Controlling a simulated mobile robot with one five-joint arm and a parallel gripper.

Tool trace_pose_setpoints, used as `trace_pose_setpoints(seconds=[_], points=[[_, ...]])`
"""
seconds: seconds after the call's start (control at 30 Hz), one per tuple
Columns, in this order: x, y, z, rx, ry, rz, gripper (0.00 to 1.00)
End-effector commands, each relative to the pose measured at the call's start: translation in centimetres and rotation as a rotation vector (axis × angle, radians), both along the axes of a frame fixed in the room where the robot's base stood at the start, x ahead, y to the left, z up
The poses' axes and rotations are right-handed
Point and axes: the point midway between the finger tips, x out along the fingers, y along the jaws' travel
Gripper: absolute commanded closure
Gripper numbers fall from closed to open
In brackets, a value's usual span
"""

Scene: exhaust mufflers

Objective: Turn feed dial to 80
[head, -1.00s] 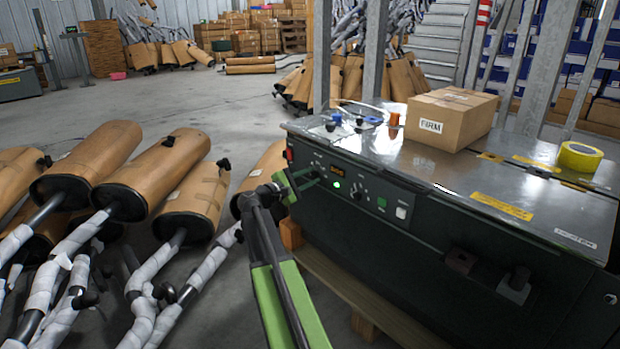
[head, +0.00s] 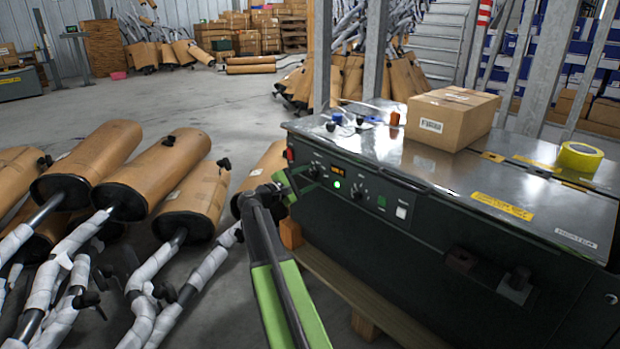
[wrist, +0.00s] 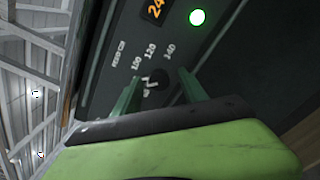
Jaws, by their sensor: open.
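The feed dial (wrist: 155,82) is a small dark knob with a light mark on the machine's front panel. It shows in the wrist view between my gripper's two green fingers. Numbers including 120 and 140 are printed beside it, with a small label that looks like FEED. The value the mark points to is too small to tell. My gripper (head: 303,180) is open at the left end of the panel; it also shows in the wrist view (wrist: 158,92). The fingers stand on either side of the dial, and I cannot tell whether they touch it.
The panel has an orange display (wrist: 155,8), a lit green lamp (wrist: 197,17) and a second knob (head: 357,195). A carton (head: 450,118) and yellow tape (head: 579,157) lie on the machine top (head: 420,165). Wrapped mufflers (head: 160,180) crowd the floor at left.

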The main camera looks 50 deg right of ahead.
Motion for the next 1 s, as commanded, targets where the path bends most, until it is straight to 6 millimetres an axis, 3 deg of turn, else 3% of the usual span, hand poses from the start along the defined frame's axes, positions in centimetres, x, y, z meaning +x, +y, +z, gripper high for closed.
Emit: trace_pose_setpoints(seconds=[0.17, 0.63, 0.8, 1.0], points=[[0.1, 2.3, 0.0, -0.001, 0.000, 0.002, 0.50], [1.0, 14.7, 0.0, 0.000, 0.000, 0.003, 0.50], [1.2, 16.9, 0.0, 0.000, 0.000, 0.000, 0.50], [1.2, 17.4, 0.0, 0.000, 0.000, 0.000, 0.50]])
